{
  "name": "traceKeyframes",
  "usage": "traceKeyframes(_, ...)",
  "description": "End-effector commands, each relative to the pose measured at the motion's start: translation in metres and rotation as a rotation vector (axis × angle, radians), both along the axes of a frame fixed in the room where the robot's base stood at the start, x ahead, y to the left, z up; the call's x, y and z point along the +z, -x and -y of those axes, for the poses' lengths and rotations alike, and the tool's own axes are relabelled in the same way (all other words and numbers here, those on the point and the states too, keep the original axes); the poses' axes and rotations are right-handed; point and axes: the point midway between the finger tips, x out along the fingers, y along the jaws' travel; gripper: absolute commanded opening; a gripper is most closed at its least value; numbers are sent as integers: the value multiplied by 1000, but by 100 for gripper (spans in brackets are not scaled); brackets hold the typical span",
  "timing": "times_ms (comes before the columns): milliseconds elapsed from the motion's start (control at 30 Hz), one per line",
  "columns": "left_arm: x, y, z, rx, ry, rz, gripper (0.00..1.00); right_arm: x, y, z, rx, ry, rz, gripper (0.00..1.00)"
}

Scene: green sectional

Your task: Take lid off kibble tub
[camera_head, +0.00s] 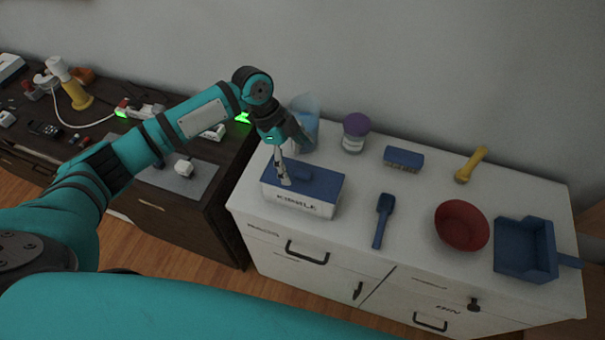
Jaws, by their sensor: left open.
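The kibble tub (298,202) is a white box with dark "KIBBLE" lettering, standing at the left end of the white cabinet top. Its blue lid (322,182) sits on top of it. My left gripper (284,181) is open and points down at the left part of the lid. The fingers overlap the lid in the picture; I cannot tell whether they touch it. My right gripper is not in view.
On the white cabinet (350,229) are a blue scoop (382,219), red bowl (461,225), blue dustpan (526,248), brush (404,158), yellow tool (471,164), purple-lidded jar (355,132) and translucent blue container (307,117). A cluttered dark desk (150,205) stands left.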

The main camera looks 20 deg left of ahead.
Motion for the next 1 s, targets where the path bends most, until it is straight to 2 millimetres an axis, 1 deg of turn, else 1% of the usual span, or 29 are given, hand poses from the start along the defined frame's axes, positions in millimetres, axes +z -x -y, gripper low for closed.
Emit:
traceKeyframes(167,-9,1,4,1,0,-4,100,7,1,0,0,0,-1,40)
traceKeyframes(333,-31,0,13,2,-1,-6,100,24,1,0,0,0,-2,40)
traceKeyframes(400,-42,-1,17,2,0,-4,100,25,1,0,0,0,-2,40)
traceKeyframes(500,-51,-1,19,1,-1,-2,100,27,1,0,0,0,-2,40)
traceKeyframes(767,-54,-1,20,2,-1,-1,100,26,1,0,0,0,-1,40)
traceKeyframes(1000,-54,-1,20,1,-1,-2,69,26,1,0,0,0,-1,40)
